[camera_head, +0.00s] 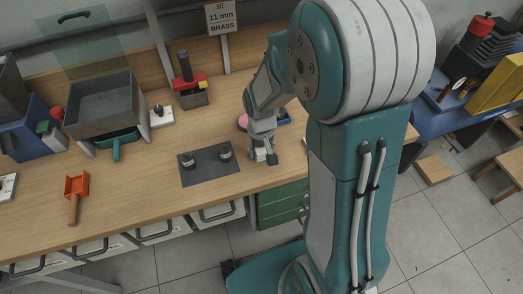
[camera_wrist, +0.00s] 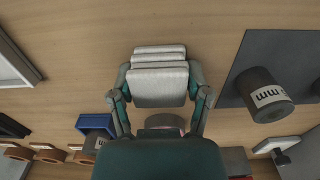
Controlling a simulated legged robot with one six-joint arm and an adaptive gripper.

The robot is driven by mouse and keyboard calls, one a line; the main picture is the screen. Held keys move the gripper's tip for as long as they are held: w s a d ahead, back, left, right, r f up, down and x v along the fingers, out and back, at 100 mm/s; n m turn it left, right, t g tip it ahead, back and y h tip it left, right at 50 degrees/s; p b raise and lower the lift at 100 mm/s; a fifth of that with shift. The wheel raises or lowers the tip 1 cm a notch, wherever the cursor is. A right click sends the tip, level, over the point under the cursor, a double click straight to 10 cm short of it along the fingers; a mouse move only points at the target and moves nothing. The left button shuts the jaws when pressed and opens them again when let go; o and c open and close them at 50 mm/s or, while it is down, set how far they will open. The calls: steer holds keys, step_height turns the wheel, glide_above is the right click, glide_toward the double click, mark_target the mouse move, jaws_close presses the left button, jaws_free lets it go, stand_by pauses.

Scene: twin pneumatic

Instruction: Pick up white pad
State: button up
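A stack of several white pads (camera_wrist: 160,86) lies on the wooden bench top in the wrist view. My gripper (camera_wrist: 158,72) has its two fingers spread apart, one at each side of the stack. The fingertips look very close to the pad's sides, and I cannot tell whether they touch. In the head view my gripper (camera_head: 265,157) points down low over the bench, near its front edge and to the right of a dark plate. The pads are not clearly visible there, as my gripper and arm cover that spot.
The dark plate (camera_head: 208,172) carries two small cylinders. A blue tray (camera_head: 284,119) and a pink round thing (camera_head: 243,121) are behind my gripper.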

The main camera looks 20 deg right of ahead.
mark_target(261, 148)
stand_by(0.4)
steer(key=shift+r, duration=0.4)
step_height(261, 148, up, 3)
steer(key=shift+f, duration=0.15)
steer(key=s+d+r, duration=0.3)
steer(key=s+r, duration=0.6)
steer(key=s, duration=0.4)
steer(key=shift+s+d+r, duration=0.25)
steer(key=shift+s+d, duration=0.05)
steer(key=shift+d, duration=0.1)
